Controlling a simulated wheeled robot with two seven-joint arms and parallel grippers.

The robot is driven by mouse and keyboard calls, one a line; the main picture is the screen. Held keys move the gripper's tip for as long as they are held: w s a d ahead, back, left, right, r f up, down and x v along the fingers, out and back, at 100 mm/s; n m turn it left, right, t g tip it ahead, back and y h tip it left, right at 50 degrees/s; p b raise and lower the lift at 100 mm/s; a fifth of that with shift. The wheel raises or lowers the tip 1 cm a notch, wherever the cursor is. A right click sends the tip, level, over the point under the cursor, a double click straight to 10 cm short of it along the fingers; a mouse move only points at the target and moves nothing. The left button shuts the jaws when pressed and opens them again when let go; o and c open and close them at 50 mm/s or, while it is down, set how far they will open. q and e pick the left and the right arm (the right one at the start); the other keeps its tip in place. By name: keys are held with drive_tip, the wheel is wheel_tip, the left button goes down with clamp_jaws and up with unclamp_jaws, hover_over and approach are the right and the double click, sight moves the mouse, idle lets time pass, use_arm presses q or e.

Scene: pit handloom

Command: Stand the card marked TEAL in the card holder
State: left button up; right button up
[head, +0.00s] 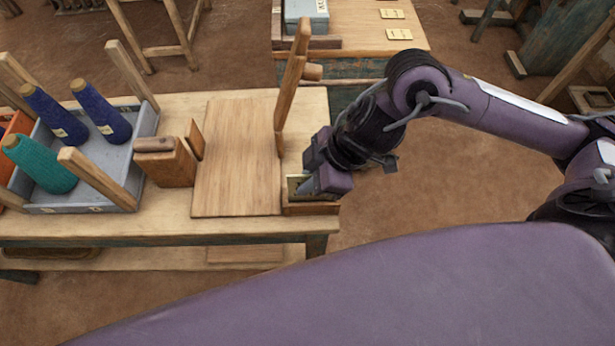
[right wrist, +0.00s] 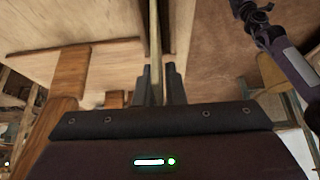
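My right gripper (head: 308,188) is at the front right corner of the near table. It is shut on a thin pale card (right wrist: 156,40), which shows edge-on between the two dark fingers in the right wrist view. In the head view the fingers cover much of the card, and I cannot read its marking. A low wooden block, which looks like the card holder (head: 312,209), lies right under the gripper. I cannot tell whether the card's lower edge is inside it. My left gripper is not in view.
An upright wooden post (head: 291,85) stands behind the gripper, beside a flat board (head: 235,160). A grey tray (head: 75,208) with blue and teal yarn cones stands at the left. Two yellowish cards (head: 399,33) lie on the far table. Open floor is at the right.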

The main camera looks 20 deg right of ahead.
drive_tip(key=o, duration=0.4)
drive_tip(key=shift+c, duration=0.2)
drive_tip(key=shift+r, duration=0.1)
drive_tip(key=v, duration=0.7)
drive_tip(key=shift+s+d+r+p, duration=0.1)
drive_tip(key=shift+d+r+p, duration=0.15)
drive_tip(key=shift+p, duration=0.1)
